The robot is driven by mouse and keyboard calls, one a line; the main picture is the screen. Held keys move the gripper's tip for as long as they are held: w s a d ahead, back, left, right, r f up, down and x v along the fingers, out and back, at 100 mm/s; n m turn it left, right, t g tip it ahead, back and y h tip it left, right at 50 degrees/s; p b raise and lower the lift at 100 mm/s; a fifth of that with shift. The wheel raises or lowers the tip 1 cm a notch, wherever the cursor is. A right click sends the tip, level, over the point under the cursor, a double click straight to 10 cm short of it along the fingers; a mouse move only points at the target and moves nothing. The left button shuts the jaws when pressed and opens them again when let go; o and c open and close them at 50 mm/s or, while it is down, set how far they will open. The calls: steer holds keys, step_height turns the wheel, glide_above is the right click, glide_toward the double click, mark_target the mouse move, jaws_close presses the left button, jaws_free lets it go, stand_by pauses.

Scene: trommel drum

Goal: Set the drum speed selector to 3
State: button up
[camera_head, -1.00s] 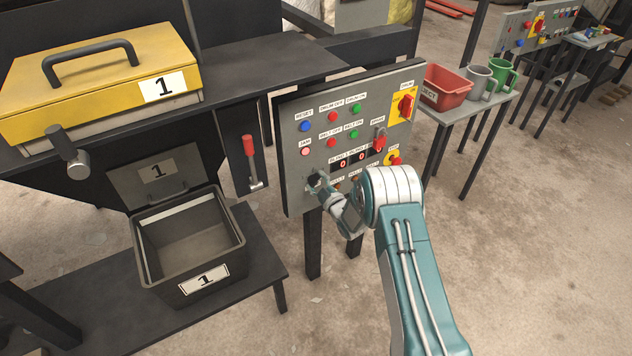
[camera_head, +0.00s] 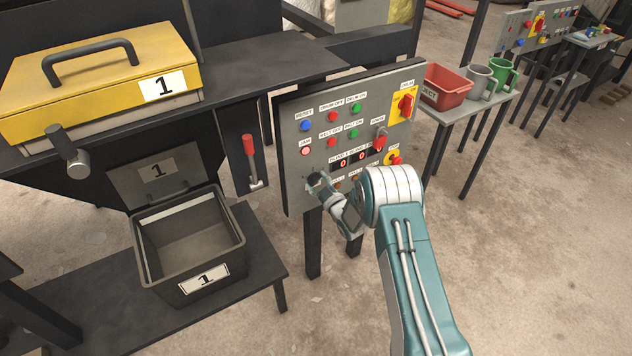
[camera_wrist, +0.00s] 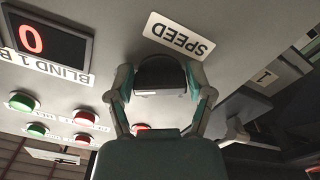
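In the head view my gripper (camera_head: 318,184) is at the panel's lower left corner and hides most of the knob. The knob's pointer and scale numbers cannot be made out.
Red and green buttons (camera_wrist: 22,101) and a display reading 0 (camera_wrist: 45,40) are close by on the panel. A red-handled lever (camera_head: 250,150) hangs left of the panel. An open bin marked 1 (camera_head: 158,268) stands on the lower shelf.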

steer(key=o, duration=0.3)
steer(key=shift+s+d+f, duration=0.1)
steer(key=shift+d+f, duration=0.05)
steer(key=shift+f, duration=0.15)
steer(key=shift+r, duration=0.15)
steer(key=shift+r, duration=0.1)
steer(key=v, duration=1.1)
steer(key=shift+s+d, duration=0.2)
steer(key=shift+s, duration=0.1)
